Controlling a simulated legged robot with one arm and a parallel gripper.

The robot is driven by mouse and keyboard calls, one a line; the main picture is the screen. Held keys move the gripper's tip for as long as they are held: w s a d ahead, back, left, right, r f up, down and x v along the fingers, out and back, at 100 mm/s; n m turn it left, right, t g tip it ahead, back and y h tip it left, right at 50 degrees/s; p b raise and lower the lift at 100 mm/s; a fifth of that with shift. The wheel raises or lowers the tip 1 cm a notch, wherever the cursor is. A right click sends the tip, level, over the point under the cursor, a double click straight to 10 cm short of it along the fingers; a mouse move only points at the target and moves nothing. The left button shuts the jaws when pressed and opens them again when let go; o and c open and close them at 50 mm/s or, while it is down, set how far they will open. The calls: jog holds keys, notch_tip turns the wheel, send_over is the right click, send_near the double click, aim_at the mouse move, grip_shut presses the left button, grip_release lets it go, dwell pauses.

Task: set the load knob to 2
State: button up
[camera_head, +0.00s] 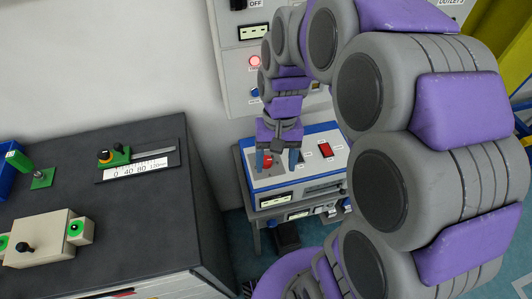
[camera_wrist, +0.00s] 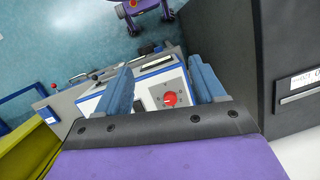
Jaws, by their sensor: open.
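A red round knob (camera_wrist: 170,99) sits on a light dial plate with small marks on the white top of a blue-edged device (camera_wrist: 148,87). Its label and the number it points to are too small to read. In the head view, the device (camera_head: 328,166) stands low beyond the dark cabinet, and the red knob (camera_head: 267,161) is partly hidden by a finger. My gripper (camera_head: 277,159) points down over the device's left part, with its blue fingers apart and empty. In the wrist view, the knob shows between the fingers of my gripper (camera_wrist: 160,72), apparently not touched.
A dark cabinet (camera_head: 160,220) with a slider and green-marked fixtures stands to the left. A pale wall panel (camera_head: 240,75) with lights and buttons rises behind.

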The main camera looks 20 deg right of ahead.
jog(key=w+f+m+p, duration=0.15)
jog(key=w+f, duration=0.35)
jog(key=w, duration=0.5)
jog(key=m+g+y, duration=0.1)
jog(key=m, duration=0.2)
send_near(266, 159)
jog(key=f, duration=0.1)
jog(key=x, duration=0.7)
jog(key=shift+s+a+f, duration=0.15)
jog(key=shift+s+f, duration=0.15)
jog(key=shift+s, duration=0.1)
jog(key=shift+c, duration=0.5)
jog(key=c, duration=0.9)
